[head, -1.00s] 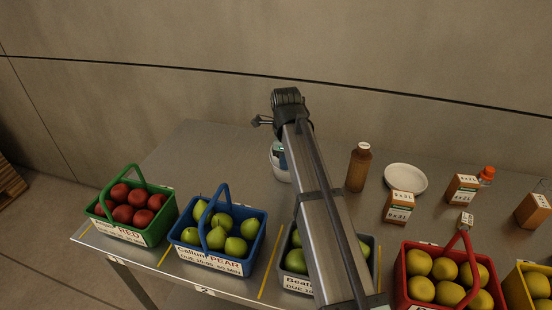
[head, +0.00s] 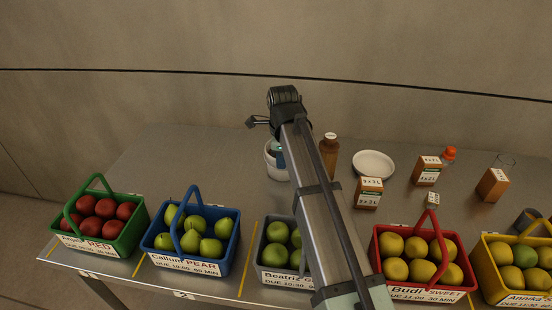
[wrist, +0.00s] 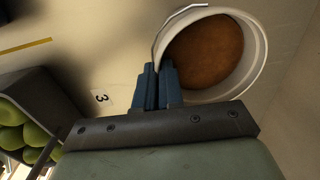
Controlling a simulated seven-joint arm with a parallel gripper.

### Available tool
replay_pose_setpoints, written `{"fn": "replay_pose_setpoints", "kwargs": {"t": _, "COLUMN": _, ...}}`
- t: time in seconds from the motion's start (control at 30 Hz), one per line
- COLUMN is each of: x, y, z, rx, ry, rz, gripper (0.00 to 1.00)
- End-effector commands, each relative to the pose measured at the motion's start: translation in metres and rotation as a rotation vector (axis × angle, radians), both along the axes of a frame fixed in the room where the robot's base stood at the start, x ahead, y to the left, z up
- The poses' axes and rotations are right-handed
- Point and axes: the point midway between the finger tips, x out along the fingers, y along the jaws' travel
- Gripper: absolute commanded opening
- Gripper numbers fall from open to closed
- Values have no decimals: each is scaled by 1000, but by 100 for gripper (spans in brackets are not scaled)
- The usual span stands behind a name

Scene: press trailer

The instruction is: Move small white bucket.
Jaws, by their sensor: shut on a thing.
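The small white bucket (head: 273,172) shows in the head view behind the grey basket, partly hidden by my arm and gripper (head: 278,148). In the wrist view the bucket (wrist: 257,58) is seen from above, with brown contents inside and a thin wire handle swung out to its left. My gripper (wrist: 158,72) has its blue fingers close together at the bucket's near left side and is shut on the bucket. Whether the fingers hold the rim or the handle is unclear. I cannot tell whether its base touches the table.
A brown bottle (head: 328,158) stands close right of the bucket. A white plate (head: 373,164) and several small boxes lie farther right. Fruit baskets line the front edge, including blue (head: 160,241), grey (head: 268,261) and red (head: 383,272). The table's left part behind the baskets is clear.

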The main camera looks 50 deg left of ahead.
Motion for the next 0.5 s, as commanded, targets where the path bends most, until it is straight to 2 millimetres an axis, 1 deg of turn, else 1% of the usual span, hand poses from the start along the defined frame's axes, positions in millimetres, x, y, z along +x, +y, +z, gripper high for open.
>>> {"fn": "replay_pose_setpoints", "kwargs": {"t": 0.03, "x": 3, "y": -10, "z": -10, "rx": -27, "ry": -1, "rz": -10, "gripper": 0}}
{"fn": "replay_pose_setpoints", "kwargs": {"t": 0.37, "x": 4, "y": -11, "z": -10, "rx": -27, "ry": -1, "rz": -11, "gripper": 0}}
{"fn": "replay_pose_setpoints", "kwargs": {"t": 0.4, "x": 4, "y": -11, "z": -10, "rx": -27, "ry": -1, "rz": -11, "gripper": 9}}
{"fn": "replay_pose_setpoints", "kwargs": {"t": 0.5, "x": 4, "y": -11, "z": -10, "rx": -27, "ry": -1, "rz": -11, "gripper": 19}}
